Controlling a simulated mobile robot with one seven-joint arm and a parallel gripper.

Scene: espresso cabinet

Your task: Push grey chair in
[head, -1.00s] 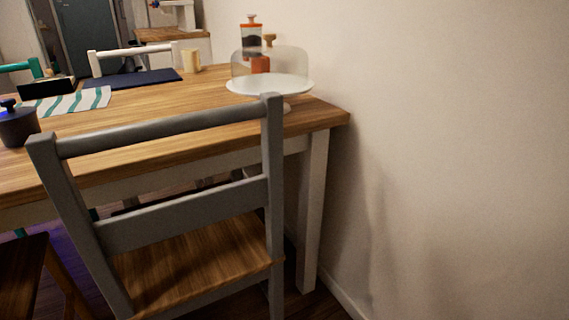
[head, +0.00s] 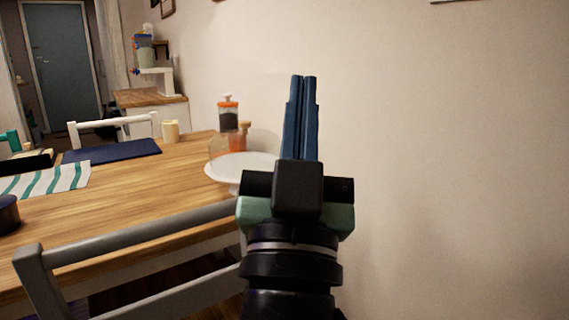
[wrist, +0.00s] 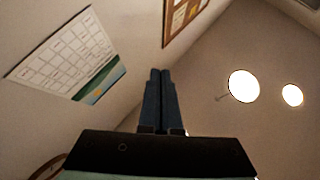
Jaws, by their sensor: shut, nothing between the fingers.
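The grey chair (head: 138,238) stands at the near side of the wooden table (head: 122,192) in the head view. Its top rail and left post show. The right end of its back is hidden behind my arm, and its seat is out of frame. My gripper (head: 304,80) points upward in front of the wall, to the right of the chair and above its back rail. Its blue fingers are together and empty. In the wrist view the shut fingers (wrist: 160,75) point up toward the ceiling, and the chair does not show.
On the table are a white cake stand (head: 228,168), an orange-lidded jar (head: 228,115), a cream cup (head: 170,131), a dark blue mat (head: 112,150) and a striped cloth (head: 45,181). A white chair (head: 112,126) stands at the far side. The wall (head: 450,170) bounds the right.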

